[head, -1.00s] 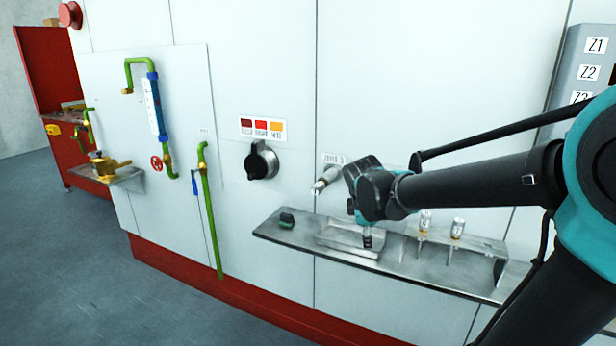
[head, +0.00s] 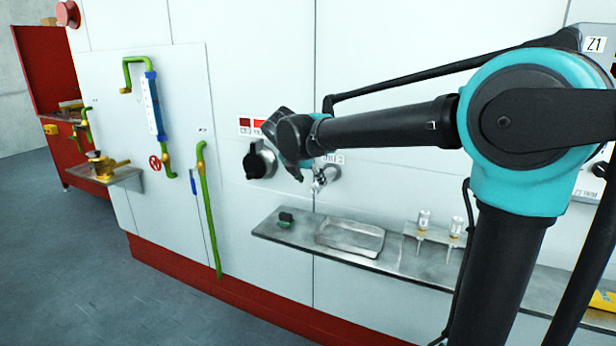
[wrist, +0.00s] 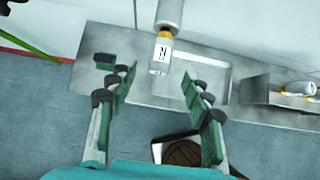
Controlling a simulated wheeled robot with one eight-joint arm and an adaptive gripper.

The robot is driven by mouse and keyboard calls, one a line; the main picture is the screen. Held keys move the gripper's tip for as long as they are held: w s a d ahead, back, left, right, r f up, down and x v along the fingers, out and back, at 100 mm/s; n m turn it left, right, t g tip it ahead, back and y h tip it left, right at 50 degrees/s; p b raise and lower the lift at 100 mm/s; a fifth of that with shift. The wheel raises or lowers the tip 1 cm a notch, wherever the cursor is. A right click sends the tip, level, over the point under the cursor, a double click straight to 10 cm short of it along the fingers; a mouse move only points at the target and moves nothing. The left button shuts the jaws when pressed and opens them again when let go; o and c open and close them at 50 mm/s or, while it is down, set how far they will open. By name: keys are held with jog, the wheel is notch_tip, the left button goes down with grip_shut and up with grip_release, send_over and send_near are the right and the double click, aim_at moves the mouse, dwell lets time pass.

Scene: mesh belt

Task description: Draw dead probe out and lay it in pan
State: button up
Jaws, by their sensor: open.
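A white probe with a yellow band (wrist: 164,48) sticks out of the wall fitting at the top centre of the wrist view. In the head view the probe (head: 320,180) shows below the zone label, partly behind my wrist. My gripper (wrist: 156,80) is open and empty. Its fingers are spread to either side of the probe's free end in the wrist view; contact is not visible. The shallow metal pan (head: 350,238) sits empty on the shelf, below the probe. The pan (wrist: 212,75) is partly hidden behind the right finger in the wrist view.
The metal shelf (head: 390,264) runs along the wall. A small green object (head: 285,219) lies left of the pan. A rack (head: 440,236) right of it holds two white probes (head: 423,219). A black rotary knob (head: 258,161) is on the wall left of my gripper.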

aim_at(314, 186)
jog(key=shift+x, duration=3.6)
jog(key=c, duration=1.1)
jog(key=shift+s, duration=0.1)
jog(key=shift+s+a+f, duration=0.1)
jog(key=shift+s+a, duration=0.6)
jog(key=shift+s, duration=1.25)
jog(key=shift+s+a+f, duration=0.1)
jog(key=shift+s+a, duration=0.55)
jog(key=shift+s, duration=1.25)
jog(key=shift+s+a+f, duration=0.1)
jog(key=shift+s+a, duration=0.6)
jog(key=shift+s, duration=1.25)
